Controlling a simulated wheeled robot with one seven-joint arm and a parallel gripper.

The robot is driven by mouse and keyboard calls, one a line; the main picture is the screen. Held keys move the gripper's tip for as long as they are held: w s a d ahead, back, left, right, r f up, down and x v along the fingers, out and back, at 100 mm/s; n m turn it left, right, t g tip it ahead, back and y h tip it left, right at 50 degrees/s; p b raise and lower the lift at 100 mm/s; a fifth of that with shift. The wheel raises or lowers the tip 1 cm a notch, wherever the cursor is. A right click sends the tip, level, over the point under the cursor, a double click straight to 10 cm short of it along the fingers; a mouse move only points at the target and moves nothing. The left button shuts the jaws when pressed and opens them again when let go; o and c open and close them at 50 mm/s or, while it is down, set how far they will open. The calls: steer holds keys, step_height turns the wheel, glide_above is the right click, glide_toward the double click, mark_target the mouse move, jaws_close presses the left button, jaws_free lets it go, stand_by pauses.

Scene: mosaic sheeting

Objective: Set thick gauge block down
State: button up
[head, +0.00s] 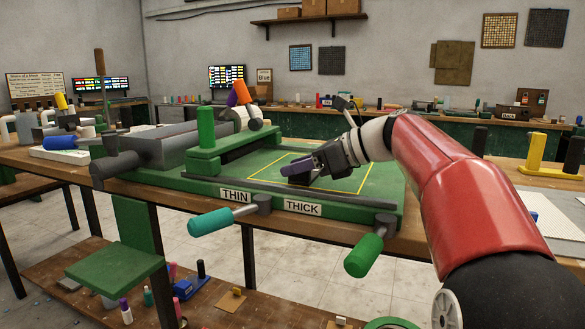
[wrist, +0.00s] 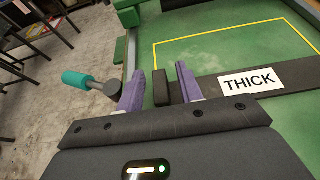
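In the wrist view a small dark block (wrist: 161,88), probably the thick gauge block, stands between my gripper's two purple fingers (wrist: 161,70). A narrow gap shows on each side of it, so the fingers look open. I cannot tell whether the block joins the dark strip behind it. That dark strip (wrist: 216,90) runs right and bears a white THICK label (wrist: 248,80). In the head view my gripper (head: 300,170) is low over the front of the green bed (head: 385,180), by the yellow outline (head: 345,190). The block is not distinct there.
A teal handle (head: 211,222) and a green handle (head: 364,256) stick out from the bed's front. A green upright post (head: 206,128) and grey roller parts (head: 165,148) stand at left. The area inside the yellow outline is clear.

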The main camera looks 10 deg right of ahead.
steer(key=v, duration=1)
steer(key=shift+s+d+p, duration=0.2)
steer(key=shift+p, duration=0.15)
